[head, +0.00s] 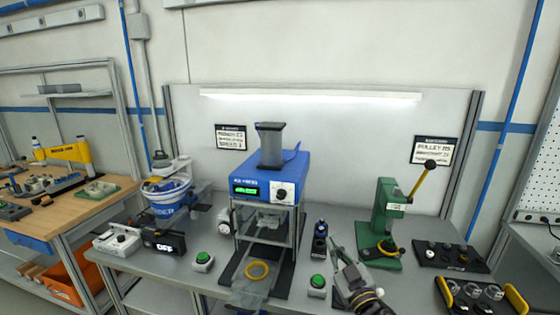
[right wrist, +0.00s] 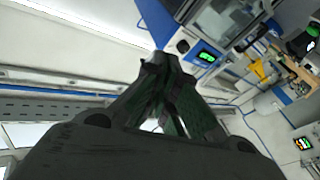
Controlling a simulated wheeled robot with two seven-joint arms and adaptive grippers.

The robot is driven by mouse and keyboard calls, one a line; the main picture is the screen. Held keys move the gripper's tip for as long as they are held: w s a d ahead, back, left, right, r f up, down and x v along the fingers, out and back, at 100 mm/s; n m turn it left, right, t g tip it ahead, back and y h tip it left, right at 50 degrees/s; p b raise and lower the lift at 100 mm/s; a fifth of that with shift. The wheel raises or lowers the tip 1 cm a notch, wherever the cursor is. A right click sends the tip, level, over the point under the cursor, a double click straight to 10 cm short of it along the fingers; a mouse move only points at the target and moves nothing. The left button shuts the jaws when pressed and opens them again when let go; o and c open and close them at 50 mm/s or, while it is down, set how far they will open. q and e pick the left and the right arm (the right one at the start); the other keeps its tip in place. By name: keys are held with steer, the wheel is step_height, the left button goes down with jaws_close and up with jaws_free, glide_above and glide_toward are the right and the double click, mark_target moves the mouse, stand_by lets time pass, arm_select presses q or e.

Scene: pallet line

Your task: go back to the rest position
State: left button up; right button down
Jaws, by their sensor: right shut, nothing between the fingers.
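My right gripper (head: 337,255) is in the lower middle of the head view, over the grey bench to the right of the blue machine. Its jaws are shut and hold nothing. In the right wrist view the dark fingers (right wrist: 160,62) come together at their tips, with the blue machine behind them. The left gripper does not show in either view.
The blue machine (head: 270,178) stands mid-bench, with a yellow ring (head: 257,271) on its front plate. Green buttons (head: 317,281) (head: 203,258) sit either side. A green lever press (head: 386,220) and a yellow-handled tray (head: 483,294) are at right, a blue bucket (head: 168,203) at left.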

steer(key=s+d+f+m+g+h, duration=0.4)
steer(key=d+f+h, duration=0.15)
steer(key=f, duration=0.25)
steer(key=s+d+f+g, duration=0.1)
steer(key=s+f+g, duration=0.6)
steer(key=s, duration=0.4)
steer(key=s+d+f+g, duration=0.1)
steer(key=s+f+g, duration=0.4)
steer(key=s+f, duration=0.55)
steer(key=s+f+g+p, duration=0.1)
steer(key=s+f, duration=0.1)
steer(key=f, duration=1.2)
steer(key=s+f+p, duration=0.2)
steer(key=f, duration=1.3)
steer(key=s+d+f+p, duration=0.1)
steer(key=s+d+f, duration=0.1)
steer(key=s+f, duration=0.6)
steer(key=s+d+f+g+p, duration=0.1)
steer(key=s+d+f, duration=0.1)
steer(key=s+f, duration=0.7)
steer(key=s, duration=0.5)
